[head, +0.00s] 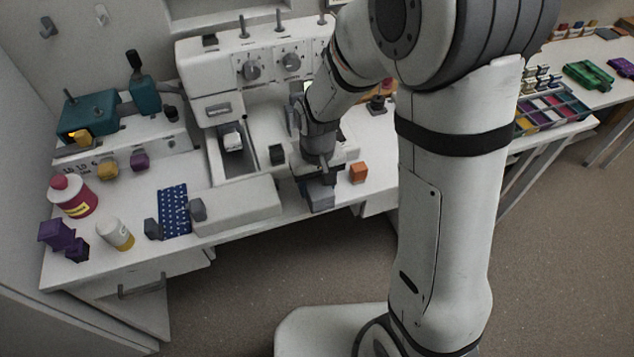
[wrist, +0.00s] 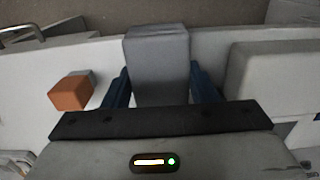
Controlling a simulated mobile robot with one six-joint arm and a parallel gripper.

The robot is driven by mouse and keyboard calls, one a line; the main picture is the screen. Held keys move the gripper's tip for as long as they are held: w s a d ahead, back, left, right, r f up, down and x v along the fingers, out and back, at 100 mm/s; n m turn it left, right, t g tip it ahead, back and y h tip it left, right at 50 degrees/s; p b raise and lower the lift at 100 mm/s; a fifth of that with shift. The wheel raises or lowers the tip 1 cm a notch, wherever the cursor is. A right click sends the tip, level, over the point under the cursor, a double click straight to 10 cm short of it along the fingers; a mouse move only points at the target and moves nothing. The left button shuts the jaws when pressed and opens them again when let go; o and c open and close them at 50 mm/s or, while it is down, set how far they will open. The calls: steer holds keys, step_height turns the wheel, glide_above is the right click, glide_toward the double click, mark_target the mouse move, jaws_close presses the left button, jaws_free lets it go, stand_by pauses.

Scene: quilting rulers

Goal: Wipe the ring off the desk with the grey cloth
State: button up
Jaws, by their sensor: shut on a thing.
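A grey block-shaped thing, which I take for the folded grey cloth (head: 320,197), is at the front edge of the white desk (head: 345,198). It also shows in the wrist view (wrist: 158,55), between the two blue fingers. My gripper (head: 313,181) is shut on it and points down; the fingers also show in the wrist view (wrist: 160,88). I cannot tell whether the cloth touches the desk top. I make out no ring on the desk in either view; my gripper and arm hide part of the top.
An orange block (head: 358,172) stands just right of the cloth. A white sewing machine (head: 240,210) is close on the left and behind. A blue dotted fabric (head: 174,212), a white bottle (head: 116,234) and a red bottle (head: 74,196) are farther left. A thread tray (head: 548,120) is at right.

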steer(key=shift+f+b, duration=0.65)
steer(key=shift+f, duration=0.2)
stand_by(0.6)
steer(key=shift+r, duration=0.15)
stand_by(0.5)
steer(key=shift+w+a, duration=0.15)
steer(key=shift+w, duration=0.4)
steer(key=shift+w+a, duration=0.15)
steer(key=shift+w, duration=0.4)
steer(key=shift+w+a, duration=0.25)
steer(key=shift+w, duration=0.45)
steer(key=shift+s+d+r, duration=0.1)
steer(key=shift+s+d, duration=0.05)
steer(key=shift+s, duration=0.35)
steer(key=shift+s+d, duration=0.15)
steer(key=shift+s, duration=0.3)
